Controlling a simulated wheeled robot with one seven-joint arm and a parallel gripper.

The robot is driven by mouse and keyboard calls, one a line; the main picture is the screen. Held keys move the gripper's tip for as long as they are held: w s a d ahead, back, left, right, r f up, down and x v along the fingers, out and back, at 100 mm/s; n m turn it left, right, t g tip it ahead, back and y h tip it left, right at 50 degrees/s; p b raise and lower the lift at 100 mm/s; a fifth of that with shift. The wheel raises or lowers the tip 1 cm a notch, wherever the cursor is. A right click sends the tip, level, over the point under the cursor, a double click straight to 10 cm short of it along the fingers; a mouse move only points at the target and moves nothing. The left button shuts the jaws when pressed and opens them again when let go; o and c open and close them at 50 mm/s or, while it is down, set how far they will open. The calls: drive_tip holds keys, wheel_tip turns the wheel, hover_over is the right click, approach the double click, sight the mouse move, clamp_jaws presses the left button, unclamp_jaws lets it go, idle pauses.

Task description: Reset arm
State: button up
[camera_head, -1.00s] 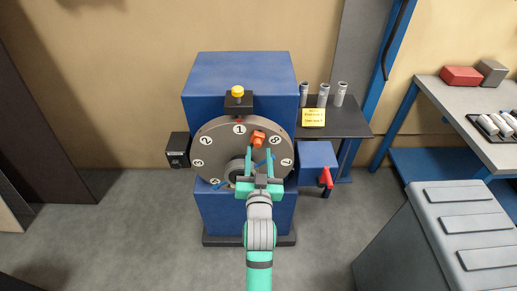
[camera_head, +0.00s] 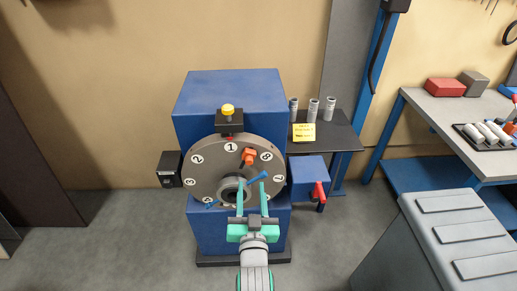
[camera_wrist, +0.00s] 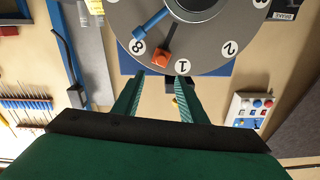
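My gripper (camera_head: 251,188) is open and empty, its two green fingers apart. In the head view it stands in front of the lower part of a round grey disc (camera_head: 207,178) with numbered white spots. An orange block (camera_head: 249,156) sits on the disc near number 8. A blue bar (camera_head: 258,175) sticks out from the hub (camera_head: 230,186). In the wrist view the open fingers (camera_wrist: 159,80) reach toward the disc edge (camera_wrist: 215,60) by number 1, with nothing between them. The orange block (camera_wrist: 161,57) and blue bar (camera_wrist: 152,23) show there too. Contact with the disc cannot be told.
The disc is on a blue machine (camera_head: 230,92) with a yellow knob (camera_head: 228,110) on top and a red lever (camera_head: 319,192) at right. A shelf (camera_head: 340,137) holds grey cylinders. A workbench (camera_head: 416,108) and grey cabinet (camera_head: 390,235) stand right. Floor at left is clear.

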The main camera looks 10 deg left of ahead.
drive_tip(key=s+d+f+g+h, duration=0.1)
drive_tip(key=s+d+f, duration=0.2)
drive_tip(key=s+f, duration=0.4)
drive_tip(key=s+d+f, duration=0.3)
drive_tip(key=s+f, duration=0.3)
drive_tip(key=s, duration=0.4)
drive_tip(key=s+d+f+g+h, duration=0.1)
drive_tip(key=s, duration=1.9)
drive_tip(key=shift+d+h, duration=0.15)
drive_tip(key=shift+h, duration=0.25)
idle(1.0)
